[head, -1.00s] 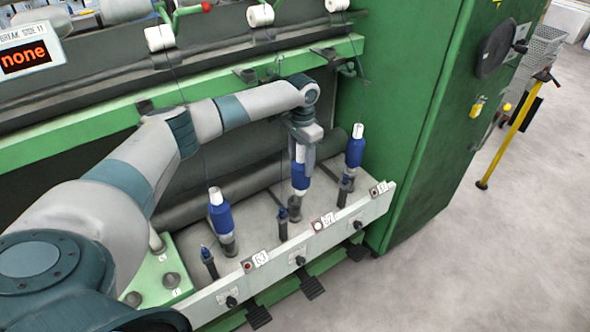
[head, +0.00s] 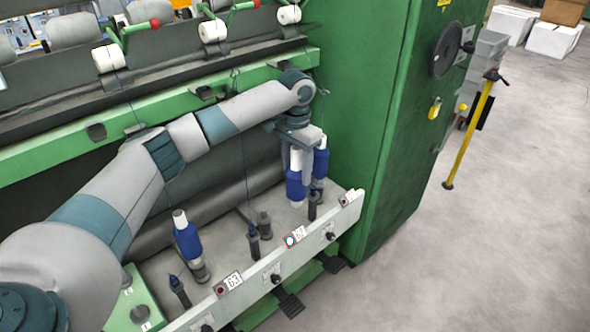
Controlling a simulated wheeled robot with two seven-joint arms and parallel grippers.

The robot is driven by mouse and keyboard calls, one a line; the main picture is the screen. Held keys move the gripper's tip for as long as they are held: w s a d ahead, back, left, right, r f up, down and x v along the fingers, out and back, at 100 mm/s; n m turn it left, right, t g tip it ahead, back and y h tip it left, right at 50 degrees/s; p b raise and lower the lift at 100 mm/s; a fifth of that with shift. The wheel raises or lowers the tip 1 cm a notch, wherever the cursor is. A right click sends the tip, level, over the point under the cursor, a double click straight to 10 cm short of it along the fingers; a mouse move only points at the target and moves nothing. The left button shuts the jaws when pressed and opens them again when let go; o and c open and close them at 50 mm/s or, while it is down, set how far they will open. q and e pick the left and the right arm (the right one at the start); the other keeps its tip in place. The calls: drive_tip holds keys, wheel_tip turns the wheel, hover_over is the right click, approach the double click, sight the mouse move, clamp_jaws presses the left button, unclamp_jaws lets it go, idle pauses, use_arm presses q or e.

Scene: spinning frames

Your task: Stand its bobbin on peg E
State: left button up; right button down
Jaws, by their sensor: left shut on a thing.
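My left gripper (head: 296,172) points down at the right end of the spinning frame. It is shut on a blue bobbin (head: 296,188) with a white top, held upright. A third blue bobbin (head: 187,238) stands on the left spindle. A green block with dark pegs (head: 140,313) shows at the lower left, partly cut off by my arm. I cannot read which peg is E. My right gripper is out of view.
Short dark posts (head: 179,291) stand along the front of the grey deck. A white front rail (head: 262,270) carries tags and knobs. A green rail (head: 185,108) with hanging threads runs above my arm. A green cabinet (head: 385,130) closes off the right; floor lies beyond.

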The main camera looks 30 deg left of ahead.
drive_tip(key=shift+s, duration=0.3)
use_arm(q)
drive_tip(key=shift+s+d, duration=0.1)
